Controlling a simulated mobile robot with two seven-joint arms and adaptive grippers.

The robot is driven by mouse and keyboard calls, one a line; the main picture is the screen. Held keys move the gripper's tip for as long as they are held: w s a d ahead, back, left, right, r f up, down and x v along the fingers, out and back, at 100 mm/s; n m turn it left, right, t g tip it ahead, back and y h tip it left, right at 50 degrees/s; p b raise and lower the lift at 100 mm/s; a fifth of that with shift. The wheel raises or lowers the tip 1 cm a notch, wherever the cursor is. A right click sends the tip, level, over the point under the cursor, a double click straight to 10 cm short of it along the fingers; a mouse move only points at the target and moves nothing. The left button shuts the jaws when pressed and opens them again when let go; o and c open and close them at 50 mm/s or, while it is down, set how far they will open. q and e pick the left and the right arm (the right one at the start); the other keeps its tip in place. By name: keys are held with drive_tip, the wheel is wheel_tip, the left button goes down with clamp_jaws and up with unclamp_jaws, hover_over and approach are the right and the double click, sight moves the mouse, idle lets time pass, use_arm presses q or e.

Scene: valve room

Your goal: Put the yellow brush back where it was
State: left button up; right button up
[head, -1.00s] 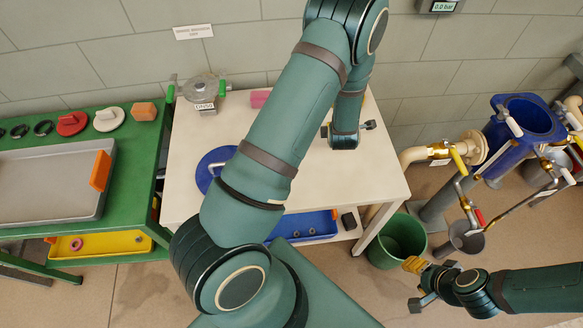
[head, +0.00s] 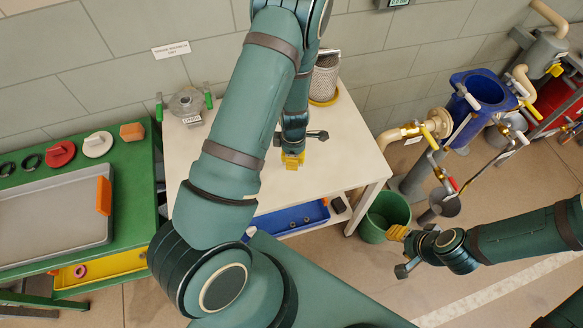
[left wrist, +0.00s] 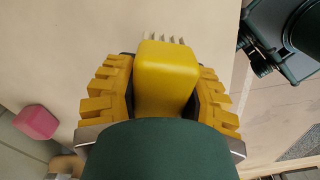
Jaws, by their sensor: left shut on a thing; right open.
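The yellow brush (left wrist: 165,75) shows in the left wrist view as a rounded yellow block with pale bristles at its far end. My left gripper (left wrist: 165,92) is shut on it, with toothed yellow fingers on both sides. In the head view my left gripper (head: 292,161) is over the white table (head: 335,150); the brush cannot be told apart from the yellow fingers there. Whether the brush touches the tabletop is unclear. My right gripper (head: 401,251) is open and empty, low in front of the green bucket (head: 384,216).
A mesh basket on a yellow base (head: 325,78) stands at the table's back right. A pink block (left wrist: 36,122) lies at left in the wrist view. A valve (head: 188,104) stands at back left. A blue tray (head: 290,219) is beneath. The table's right front is clear.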

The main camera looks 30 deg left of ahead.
use_arm(q)
wheel_tip(320, 180, down, 6)
drive_tip(key=shift+w+f+b, duration=0.1)
drive_tip(key=shift+f+b, duration=0.15)
drive_tip(key=shift+b, duration=0.15)
drive_tip(key=shift+f, duration=0.1)
drive_tip(key=o, duration=1.1)
drive_tip(key=shift+c, duration=0.2)
